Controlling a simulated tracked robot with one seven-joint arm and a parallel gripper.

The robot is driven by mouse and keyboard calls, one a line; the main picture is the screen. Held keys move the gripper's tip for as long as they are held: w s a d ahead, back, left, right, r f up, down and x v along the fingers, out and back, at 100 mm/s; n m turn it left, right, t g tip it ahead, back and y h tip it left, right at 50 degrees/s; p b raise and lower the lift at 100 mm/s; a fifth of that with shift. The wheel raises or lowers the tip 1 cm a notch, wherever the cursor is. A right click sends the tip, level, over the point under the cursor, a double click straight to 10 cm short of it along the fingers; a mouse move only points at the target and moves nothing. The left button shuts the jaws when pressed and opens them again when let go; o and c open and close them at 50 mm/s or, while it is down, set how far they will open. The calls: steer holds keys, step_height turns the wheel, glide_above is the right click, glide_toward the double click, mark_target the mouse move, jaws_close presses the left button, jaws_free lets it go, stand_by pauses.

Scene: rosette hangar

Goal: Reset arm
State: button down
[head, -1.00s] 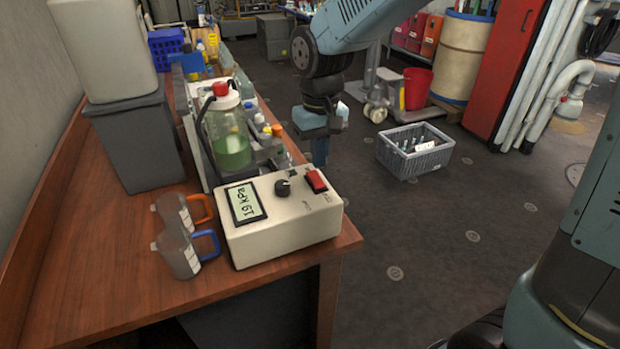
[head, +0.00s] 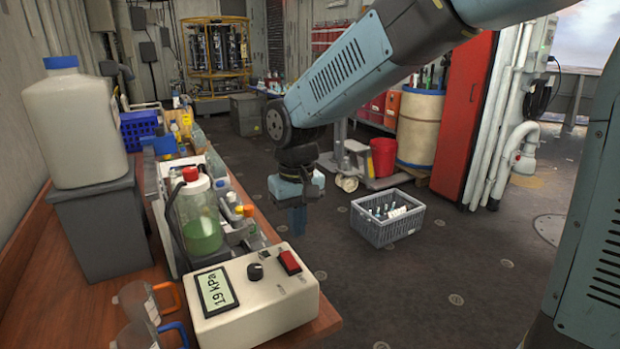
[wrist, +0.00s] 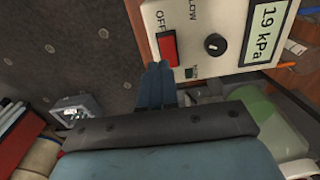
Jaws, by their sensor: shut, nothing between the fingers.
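My gripper (head: 297,220) hangs from my raised arm in the head view, over the floor just right of the bench edge. It points down, and its fingers are shut and empty. In the wrist view the blue fingers (wrist: 158,82) lie together. There they appear close beside the white control box (wrist: 205,40) with a red switch and a black knob; the gap cannot be judged.
Two measuring jugs (head: 140,300) stand at left, near a large white canister (head: 77,125) on a grey bin. A grey crate (head: 387,225) of bottles sits on the floor. Open floor lies at right.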

steer(key=s+d+r+m+t, duration=0.15)
steer(key=d+r, duration=0.25)
steer(key=d, duration=0.4)
steer(key=s+d+r+m+t, duration=0.1)
steer(key=d+r+m, duration=0.15)
steer(key=d, duration=0.55)
steer(key=s+d+r+m+t, duration=0.2)
steer(key=s+d, duration=0.6)
steer(key=d, duration=0.4)
steer(key=shift+s+r+t, duration=0.2)
steer(key=shift+r+t, duration=0.25)
steer(key=shift+r, duration=0.05)
